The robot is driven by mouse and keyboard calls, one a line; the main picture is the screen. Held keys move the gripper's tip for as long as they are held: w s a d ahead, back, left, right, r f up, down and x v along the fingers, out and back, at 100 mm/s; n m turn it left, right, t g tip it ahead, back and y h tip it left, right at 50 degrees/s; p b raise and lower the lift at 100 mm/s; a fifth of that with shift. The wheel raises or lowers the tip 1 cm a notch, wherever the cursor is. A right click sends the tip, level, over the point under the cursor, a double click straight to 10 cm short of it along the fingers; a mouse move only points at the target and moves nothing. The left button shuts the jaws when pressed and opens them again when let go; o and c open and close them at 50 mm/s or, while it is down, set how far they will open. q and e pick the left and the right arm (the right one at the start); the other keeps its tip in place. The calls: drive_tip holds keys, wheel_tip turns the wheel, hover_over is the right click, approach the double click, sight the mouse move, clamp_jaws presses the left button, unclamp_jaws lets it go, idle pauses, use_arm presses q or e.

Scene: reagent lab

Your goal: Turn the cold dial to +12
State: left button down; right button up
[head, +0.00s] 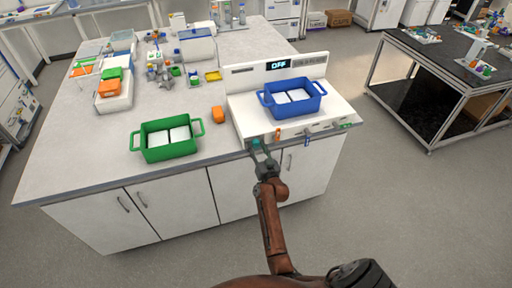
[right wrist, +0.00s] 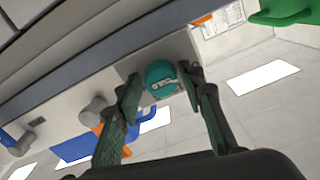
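The teal dial (head: 256,143) sits on the front face of the white appliance (head: 243,111), near its left end. In the right wrist view the dial (right wrist: 161,79) shows a small white marking, too small to read. My right gripper (head: 262,152) is in front of it; in the right wrist view its two green fingers (right wrist: 162,88) are open, one on each side of the dial, with small gaps visible. The display (head: 279,64) on the appliance's back panel reads OFF. My left gripper is not in view.
A blue basket (head: 291,108) stands on the appliance. An orange lever (head: 277,135), a blue lever (head: 307,140) and grey knobs (right wrist: 93,110) are along the same front face.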

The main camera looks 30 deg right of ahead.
drive_tip(key=shift+c, duration=0.7)
drive_tip(key=c, duration=0.7)
drive_tip(key=shift+o, duration=0.2)
drive_tip(key=shift+r+m+p, duration=0.2)
drive_tip(key=shift+m+p, duration=0.8)
drive_tip(key=shift+m, duration=0.2)
drive_tip(key=shift+m+p, duration=0.5)
drive_tip(key=shift+m, duration=0.3)
drive_tip(key=shift+m+p, duration=0.65)
drive_tip(key=shift+m, duration=0.55)
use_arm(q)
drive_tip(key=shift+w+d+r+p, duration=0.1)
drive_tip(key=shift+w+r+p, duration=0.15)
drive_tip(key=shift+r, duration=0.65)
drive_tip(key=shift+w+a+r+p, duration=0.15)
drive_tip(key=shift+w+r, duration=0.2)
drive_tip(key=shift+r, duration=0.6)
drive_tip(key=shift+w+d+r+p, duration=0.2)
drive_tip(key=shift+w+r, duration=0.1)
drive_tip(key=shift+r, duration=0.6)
use_arm(e)
drive_tip(key=shift+f+m, duration=0.1)
drive_tip(key=shift+m, duration=1.5)
